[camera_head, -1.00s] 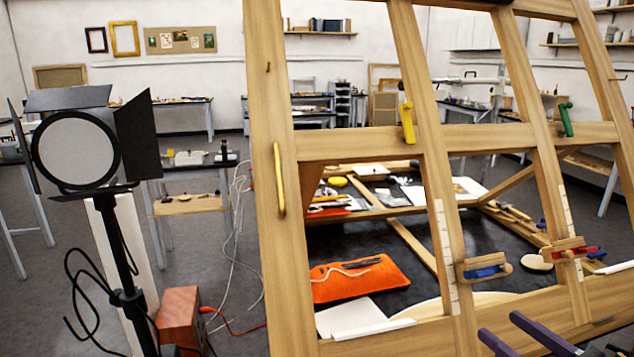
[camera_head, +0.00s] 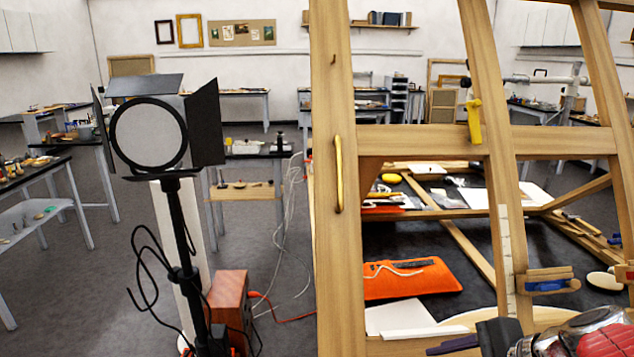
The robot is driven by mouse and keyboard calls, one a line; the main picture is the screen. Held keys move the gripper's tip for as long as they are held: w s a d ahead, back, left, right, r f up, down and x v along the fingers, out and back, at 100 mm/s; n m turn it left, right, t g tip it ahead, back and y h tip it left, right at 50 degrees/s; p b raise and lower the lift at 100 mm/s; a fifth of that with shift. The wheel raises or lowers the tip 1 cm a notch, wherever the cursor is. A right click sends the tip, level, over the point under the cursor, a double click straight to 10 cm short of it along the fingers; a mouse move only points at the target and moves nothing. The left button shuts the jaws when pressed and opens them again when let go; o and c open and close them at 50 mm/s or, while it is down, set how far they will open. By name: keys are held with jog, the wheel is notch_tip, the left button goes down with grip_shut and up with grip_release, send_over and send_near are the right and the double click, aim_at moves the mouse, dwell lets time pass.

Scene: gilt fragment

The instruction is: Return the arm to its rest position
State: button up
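My gripper (camera_head: 455,344) is at the bottom edge of the head view, right of the middle. One dark purple finger shows, pointing left, with a black part behind it. My arm's shiny silver and red link fills the bottom right corner. The second finger cannot be made out, so I cannot tell whether the gripper is open or shut. Nothing is seen held. The gripper appears in front of the lower part of a wooden frame (camera_head: 330,200).
A black studio lamp (camera_head: 148,135) stands on the left, with loose cables and a red-brown box (camera_head: 230,305) beside its foot. An orange cloth pouch (camera_head: 410,278) lies behind the frame's bars. Side tables (camera_head: 70,140) stand at far left. Grey floor is open between them and the lamp.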

jog(key=s+a+r+n+h, duration=0.2)
jog(key=s+a+n+h, duration=0.3)
jog(key=n, duration=1.2)
jog(key=shift+s+a+r, duration=0.15)
jog(key=shift+s+a, duration=0.5)
jog(key=shift+a, duration=0.05)
